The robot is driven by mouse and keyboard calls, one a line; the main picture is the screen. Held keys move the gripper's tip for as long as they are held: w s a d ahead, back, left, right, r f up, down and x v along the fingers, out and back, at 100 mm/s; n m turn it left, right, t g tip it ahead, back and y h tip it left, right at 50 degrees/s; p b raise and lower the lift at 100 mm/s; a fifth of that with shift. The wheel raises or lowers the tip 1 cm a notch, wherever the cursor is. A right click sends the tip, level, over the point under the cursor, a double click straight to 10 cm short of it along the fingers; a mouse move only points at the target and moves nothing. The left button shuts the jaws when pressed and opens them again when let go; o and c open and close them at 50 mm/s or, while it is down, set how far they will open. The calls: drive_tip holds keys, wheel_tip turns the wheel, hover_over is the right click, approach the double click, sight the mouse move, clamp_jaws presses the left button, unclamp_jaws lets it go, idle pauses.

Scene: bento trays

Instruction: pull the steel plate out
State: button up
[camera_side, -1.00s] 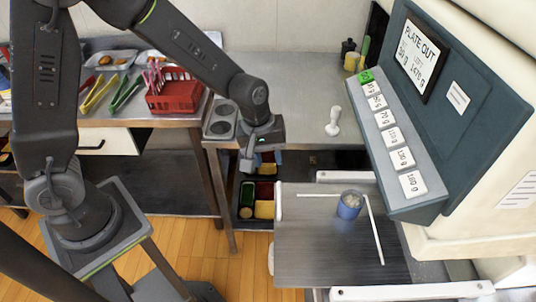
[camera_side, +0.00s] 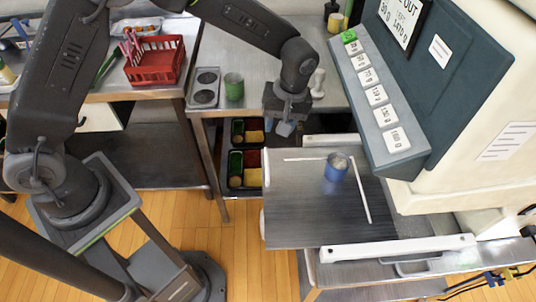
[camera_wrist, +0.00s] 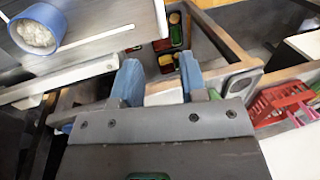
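The steel plate (camera_side: 300,215) juts left from the white machine, level, with its front left area bare. A blue cup (camera_side: 336,168) with pale contents stands on it inside a white L-shaped guide (camera_side: 362,192). My gripper (camera_side: 285,127) is beyond the plate's back left corner, fingers pointing down, apart from the cup. The wrist view shows its two blue fingers (camera_wrist: 159,75) spread apart. A pale block shows between them, and I cannot tell how near it is. The wrist view also shows the cup (camera_wrist: 37,30) and part of the plate (camera_wrist: 100,22) at upper left.
The machine's sloped button panel (camera_side: 372,95) overhangs the plate's right side. A green cup (camera_side: 233,86) stands beside a two-ring holder (camera_side: 205,86) on the back counter. A red basket (camera_side: 155,60) is at left. Food bins (camera_side: 245,155) sit below. Floor left of the plate is open.

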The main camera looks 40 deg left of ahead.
sight(267, 159)
drive_tip(key=f, duration=0.4)
drive_tip(key=s+a+f, duration=0.1)
drive_tip(key=f, duration=0.7)
drive_tip(key=shift+s+a+f, duration=0.2)
drive_tip(key=shift+s+a, duration=0.2)
clamp_jaws()
